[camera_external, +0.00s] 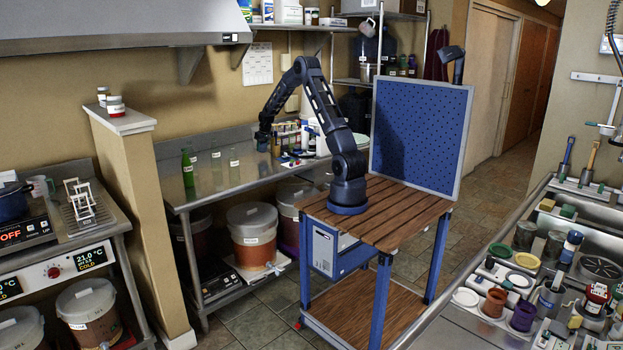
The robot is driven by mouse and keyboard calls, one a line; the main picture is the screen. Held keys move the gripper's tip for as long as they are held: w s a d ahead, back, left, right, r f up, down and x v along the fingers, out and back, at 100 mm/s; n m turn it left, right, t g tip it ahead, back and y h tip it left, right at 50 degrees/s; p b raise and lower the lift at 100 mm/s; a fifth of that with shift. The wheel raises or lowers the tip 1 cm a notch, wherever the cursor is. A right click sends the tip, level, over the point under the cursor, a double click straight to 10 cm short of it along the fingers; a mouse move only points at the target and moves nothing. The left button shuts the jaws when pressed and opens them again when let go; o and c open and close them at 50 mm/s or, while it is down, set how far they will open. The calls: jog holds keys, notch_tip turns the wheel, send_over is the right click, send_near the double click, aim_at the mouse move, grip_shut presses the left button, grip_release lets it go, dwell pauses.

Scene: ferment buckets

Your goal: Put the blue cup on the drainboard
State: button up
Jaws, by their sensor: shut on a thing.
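The steel counter (455,322) at the right holds a crowd of cups, jars and brushes, far from my gripper. I cannot tell which part of it is the drainboard. A purple cup (523,316) and a terracotta cup (494,302) stand there.
A green bottle (188,168) stands on the wall bench (230,172), left of my gripper. Several small bottles stand to its right. A blue pegboard (420,130) rises behind my arm's base, on the wooden-topped cart (400,215). The left part of the bench has free room.

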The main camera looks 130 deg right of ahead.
aim_at(263, 151)
jog(key=shift+f, duration=1.65)
jog(key=shift+f, duration=0.1)
jog(key=o, duration=1)
jog(key=v, duration=1.2)
